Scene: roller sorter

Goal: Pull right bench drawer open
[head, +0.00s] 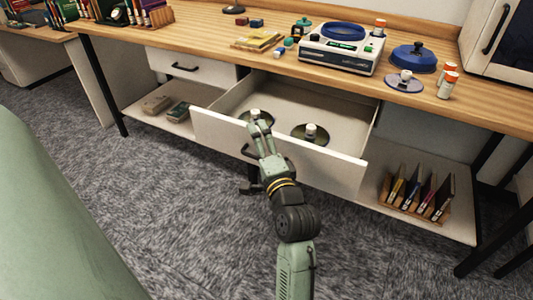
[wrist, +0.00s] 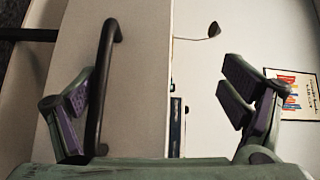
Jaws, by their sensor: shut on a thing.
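The right bench drawer (head: 306,167) is pulled well out from under the bench top, and its inside is in view. Its dark bar handle (wrist: 104,85) stands out from the pale front panel (wrist: 140,90) in the wrist view; in the head view the handle (head: 248,151) is partly hidden by my gripper.
Two dark round lidlike things with pale knobs lie in the drawer, one (head: 309,135) in plain view. A closed left drawer (head: 190,66) is beside it. A file rack (head: 415,195) stands on the lower shelf at right. Carpet in front is clear.

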